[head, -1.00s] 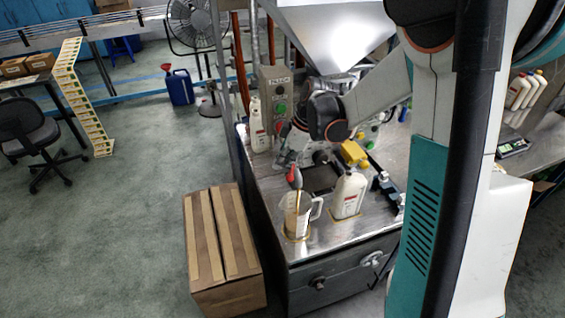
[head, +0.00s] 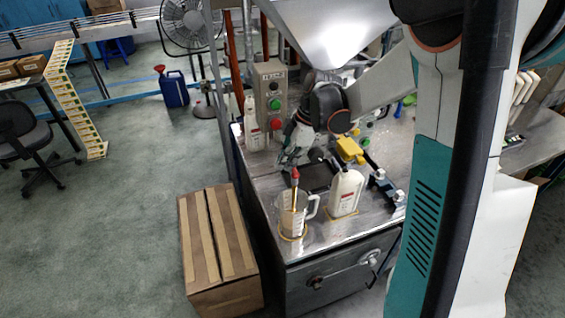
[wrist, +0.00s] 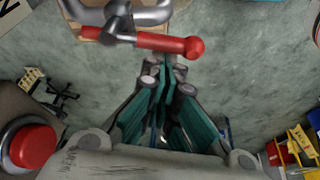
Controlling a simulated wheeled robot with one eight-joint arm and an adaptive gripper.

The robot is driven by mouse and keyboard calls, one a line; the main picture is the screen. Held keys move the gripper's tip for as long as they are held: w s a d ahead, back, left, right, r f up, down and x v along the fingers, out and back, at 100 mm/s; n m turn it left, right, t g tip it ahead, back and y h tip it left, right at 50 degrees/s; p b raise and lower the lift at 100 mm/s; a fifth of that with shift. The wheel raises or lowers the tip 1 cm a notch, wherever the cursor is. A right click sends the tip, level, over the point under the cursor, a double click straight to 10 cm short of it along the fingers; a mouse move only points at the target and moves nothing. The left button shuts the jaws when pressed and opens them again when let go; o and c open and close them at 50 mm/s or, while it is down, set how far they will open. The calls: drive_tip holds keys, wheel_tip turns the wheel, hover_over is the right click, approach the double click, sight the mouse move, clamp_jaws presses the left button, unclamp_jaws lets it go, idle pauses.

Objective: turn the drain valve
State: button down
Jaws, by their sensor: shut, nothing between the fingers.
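The drain valve has a red lever (wrist: 150,41) with a round ball end, on a curved metal pipe, at the top of the wrist view. A red tip (head: 295,173) shows above the clear measuring jug (head: 288,221) in the head view; I take it to be the same lever. My gripper (head: 287,158) points down just behind and above it. In the wrist view my gripper (wrist: 165,82) has its teal fingers together and empty, with the lever just past the fingertips. I cannot tell whether they touch.
A white bottle (head: 346,193) stands right of the jug on the metal bench (head: 345,236). Another bottle (head: 252,128) and a control box (head: 271,90) stand behind. A yellow object (head: 350,149) lies nearby. A cardboard box (head: 218,240) stands on the floor at left.

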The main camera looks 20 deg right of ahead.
drive_tip(key=shift+s+d, duration=0.1)
drive_tip(key=shift+d, duration=0.2)
drive_tip(key=shift+a, duration=0.1)
idle(0.4)
